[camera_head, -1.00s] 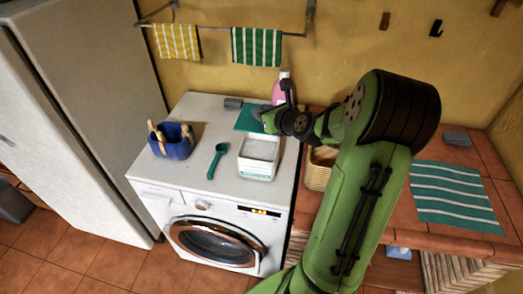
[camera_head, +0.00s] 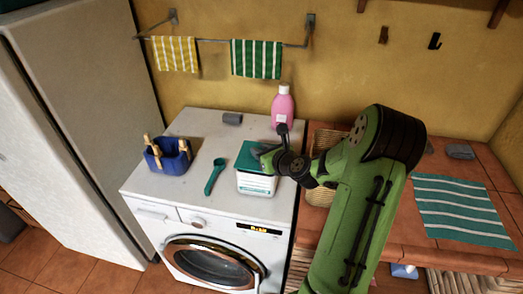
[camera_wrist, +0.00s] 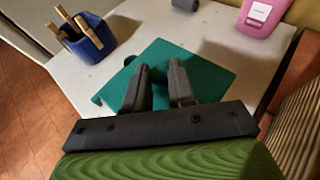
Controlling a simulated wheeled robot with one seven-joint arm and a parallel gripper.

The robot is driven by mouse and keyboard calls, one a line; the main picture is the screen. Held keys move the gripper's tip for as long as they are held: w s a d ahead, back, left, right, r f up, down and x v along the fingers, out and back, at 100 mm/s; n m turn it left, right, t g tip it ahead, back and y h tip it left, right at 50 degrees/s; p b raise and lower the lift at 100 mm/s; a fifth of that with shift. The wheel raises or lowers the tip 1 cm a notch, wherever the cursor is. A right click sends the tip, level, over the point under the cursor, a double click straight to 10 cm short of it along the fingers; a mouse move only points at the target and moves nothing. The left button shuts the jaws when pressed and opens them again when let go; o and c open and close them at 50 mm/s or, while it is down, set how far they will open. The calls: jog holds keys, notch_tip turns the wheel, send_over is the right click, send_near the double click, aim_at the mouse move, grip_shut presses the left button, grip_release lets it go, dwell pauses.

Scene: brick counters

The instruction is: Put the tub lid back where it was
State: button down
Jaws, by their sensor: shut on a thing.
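The tub lid is a flat teal square (camera_head: 250,154), over the top of the white tub (camera_head: 257,185) on the washing machine. My gripper (camera_head: 268,154) is shut on the lid at its right side in the head view. In the wrist view the lid (camera_wrist: 205,72) spreads out under and beyond the two dark fingers of my gripper (camera_wrist: 160,70). The lid hides most of the tub's opening. I cannot tell whether it rests on the rim or is just above it. The tub is hidden in the wrist view.
A teal scoop (camera_head: 215,176) lies left of the tub. A blue basket with clothes pegs (camera_head: 168,160) stands further left. A pink bottle (camera_head: 283,108) and a small grey object (camera_head: 232,118) are behind. A wicker basket (camera_head: 318,194) is right, beside my arm.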

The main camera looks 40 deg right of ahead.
jog(key=shift+f, duration=0.2)
jog(key=c, duration=1)
grip_release()
jog(key=shift+o, duration=0.2)
